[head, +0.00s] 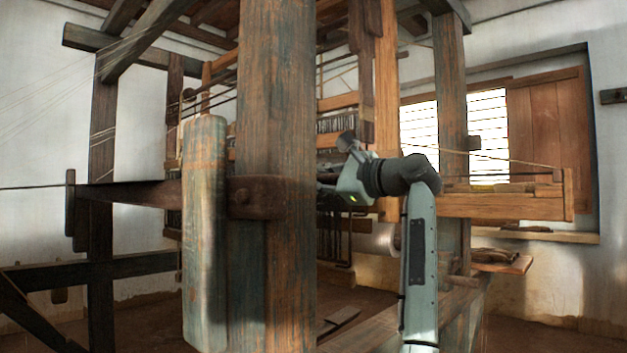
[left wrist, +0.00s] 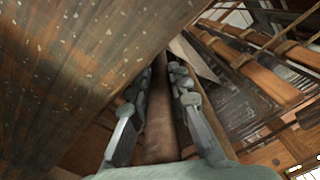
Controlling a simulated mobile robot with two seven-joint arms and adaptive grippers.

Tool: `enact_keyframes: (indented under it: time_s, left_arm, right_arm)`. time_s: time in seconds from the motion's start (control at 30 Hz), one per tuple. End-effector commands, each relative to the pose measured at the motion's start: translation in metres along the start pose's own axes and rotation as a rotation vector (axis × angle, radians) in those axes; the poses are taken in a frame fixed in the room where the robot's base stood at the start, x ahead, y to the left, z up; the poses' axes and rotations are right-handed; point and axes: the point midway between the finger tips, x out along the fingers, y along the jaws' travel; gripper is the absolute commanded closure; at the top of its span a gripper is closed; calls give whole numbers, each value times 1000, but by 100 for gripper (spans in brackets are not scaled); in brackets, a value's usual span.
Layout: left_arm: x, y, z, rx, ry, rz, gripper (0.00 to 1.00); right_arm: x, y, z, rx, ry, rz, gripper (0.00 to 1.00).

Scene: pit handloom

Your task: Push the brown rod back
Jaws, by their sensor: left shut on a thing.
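My left gripper (left wrist: 161,82) is shut on a brown rod (left wrist: 158,128). The rod runs lengthwise between its two grey fingers in the left wrist view. In the head view one arm of mine comes up from the bottom, right of the middle. Its gripper (head: 327,191) points left beside the thick front post (head: 275,120), and its tips are partly hidden there. I cannot make out the rod in the head view. My right gripper is not in view.
A pale worn board (head: 204,230) stands upright left of the post. A dark wooden block (head: 257,197) crosses the post's front. In the left wrist view a broad wooden face (left wrist: 65,70) is close on the left and loom bars (left wrist: 265,85) are on the right.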

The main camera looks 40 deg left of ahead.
Motion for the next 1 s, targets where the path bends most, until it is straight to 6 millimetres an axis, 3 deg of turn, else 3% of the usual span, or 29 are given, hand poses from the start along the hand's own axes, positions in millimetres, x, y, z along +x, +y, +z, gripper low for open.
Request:
enact_keyframes:
  time_s: [0.27, 0.3, 0.43, 0.77, 1.0]
  left_arm:
    - [0, 5, 2, -2, -6, 15, 100]
    - [0, 5, 2, -3, -6, 15, 77]
    - [0, 4, 2, -3, -5, 13, 61]
    - [-3, 3, 1, -2, -3, 9, 61]
    - [-39, 2, 0, -2, 0, 8, 61]
  right_arm:
    - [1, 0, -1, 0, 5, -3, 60]
    - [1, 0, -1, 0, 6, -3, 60]
    - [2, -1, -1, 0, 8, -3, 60]
    - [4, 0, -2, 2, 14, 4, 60]
    - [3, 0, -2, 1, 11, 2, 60]
